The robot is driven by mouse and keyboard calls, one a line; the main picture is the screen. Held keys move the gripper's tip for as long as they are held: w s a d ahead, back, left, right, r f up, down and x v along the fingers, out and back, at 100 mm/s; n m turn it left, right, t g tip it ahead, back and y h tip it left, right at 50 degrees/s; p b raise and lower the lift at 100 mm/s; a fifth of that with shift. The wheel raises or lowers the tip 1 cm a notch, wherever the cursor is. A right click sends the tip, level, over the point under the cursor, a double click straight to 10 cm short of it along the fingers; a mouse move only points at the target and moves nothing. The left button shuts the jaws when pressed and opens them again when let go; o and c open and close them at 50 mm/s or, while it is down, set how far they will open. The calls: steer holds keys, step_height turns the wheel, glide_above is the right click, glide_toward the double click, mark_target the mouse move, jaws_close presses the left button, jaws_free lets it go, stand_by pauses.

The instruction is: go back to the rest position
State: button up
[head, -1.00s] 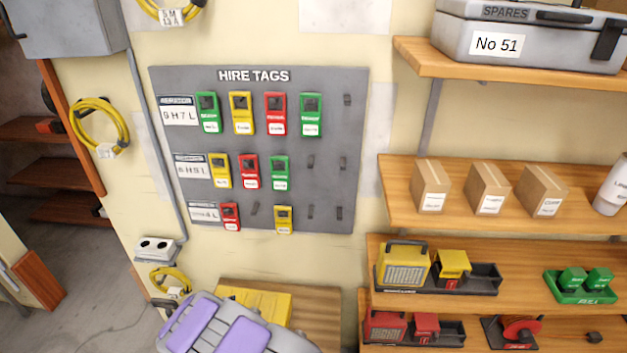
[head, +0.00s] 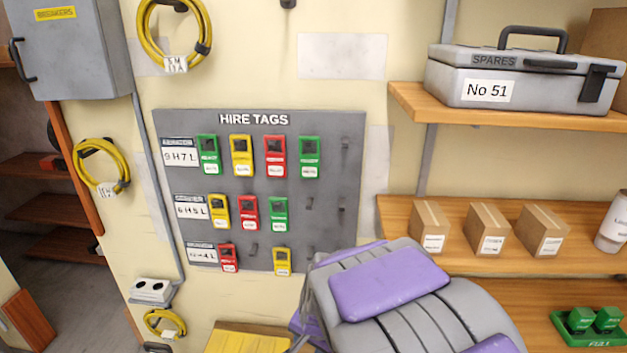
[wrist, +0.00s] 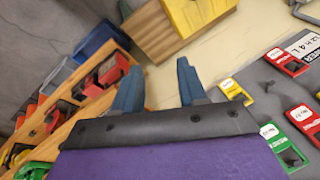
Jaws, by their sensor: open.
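My gripper shows in the wrist view (wrist: 158,88), with its two blue-grey fingers apart and nothing between them. In the head view my grey and purple arm rises from the bottom middle and its fingers are not seen there. The grey hire tags board (head: 338,190) hangs on the wall behind the arm, with green, yellow and red tags on hooks in three rows. In the wrist view a yellow tag (wrist: 233,90) and several red and green ones lie to the right of the fingers, apart from them.
Wooden shelves on the right hold a grey spares case (head: 520,75), cardboard boxes (head: 485,229) and a green holder (head: 588,328). A grey breaker box (head: 75,50) and coiled yellow cables (head: 101,168) hang at the left.

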steer(key=s+d+r+n+g, duration=0.1)
steer(key=s+d+r+n, duration=0.1)
steer(key=s+d, duration=0.3)
steer(key=s+d+r+n+g+h, duration=0.1)
steer(key=s+d, duration=0.4)
steer(key=s, duration=0.8)
steer(key=s+d+r+n+g, duration=0.2)
steer(key=s+d+r+g, duration=0.1)
steer(key=s, duration=0.6)
steer(key=shift+s+d+r+n+h, duration=0.35)
steer(key=shift+d+r, duration=0.25)
steer(key=shift+d, duration=0.35)
